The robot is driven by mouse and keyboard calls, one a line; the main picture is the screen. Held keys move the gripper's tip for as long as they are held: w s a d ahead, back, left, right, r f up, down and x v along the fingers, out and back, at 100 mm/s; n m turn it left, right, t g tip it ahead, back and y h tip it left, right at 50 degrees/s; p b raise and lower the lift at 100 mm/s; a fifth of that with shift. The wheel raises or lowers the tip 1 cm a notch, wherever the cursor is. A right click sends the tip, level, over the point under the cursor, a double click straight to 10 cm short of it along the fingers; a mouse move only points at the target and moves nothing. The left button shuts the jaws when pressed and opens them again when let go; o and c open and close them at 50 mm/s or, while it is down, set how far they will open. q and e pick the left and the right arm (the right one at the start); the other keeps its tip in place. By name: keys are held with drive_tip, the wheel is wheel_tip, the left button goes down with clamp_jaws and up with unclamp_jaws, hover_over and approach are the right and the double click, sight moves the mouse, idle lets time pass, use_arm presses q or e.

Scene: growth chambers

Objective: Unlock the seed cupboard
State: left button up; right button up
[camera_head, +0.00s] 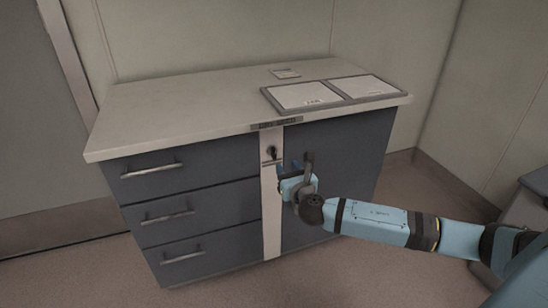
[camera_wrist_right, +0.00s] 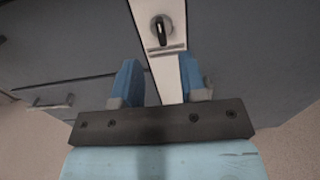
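The cupboard is a dark grey-blue cabinet with a door (camera_head: 350,145) on the right and a pale vertical strip (camera_head: 271,225) left of the door. A dark key or turn-knob (camera_head: 272,152) sits on a round lock plate near the strip's top. In the right wrist view the knob (camera_wrist_right: 160,30) stands about upright, beyond the fingertips. My right gripper (camera_head: 282,170) is in front of the strip, just below the lock. Its blue fingers (camera_wrist_right: 160,72) are apart with nothing between them. My left gripper is not in view.
Drawers with bar handles (camera_head: 168,216) fill the cabinet's left side. A dark door handle (camera_head: 308,160) is close behind my right wrist. Two framed white sheets (camera_head: 331,96) and a small card (camera_head: 285,73) lie on the worktop (camera_head: 190,105). Floor in front is clear.

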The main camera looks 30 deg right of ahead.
sight(275, 151)
drive_tip(key=b+x, duration=0.2)
drive_tip(key=x, duration=0.6)
drive_tip(key=shift+a+f, duration=0.1)
drive_tip(key=shift+f, duration=0.05)
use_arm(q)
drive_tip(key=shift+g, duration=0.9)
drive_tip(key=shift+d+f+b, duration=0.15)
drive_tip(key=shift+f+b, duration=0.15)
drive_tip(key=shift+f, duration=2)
use_arm(e)
drive_tip(key=shift+w, duration=0.7)
clamp_jaws()
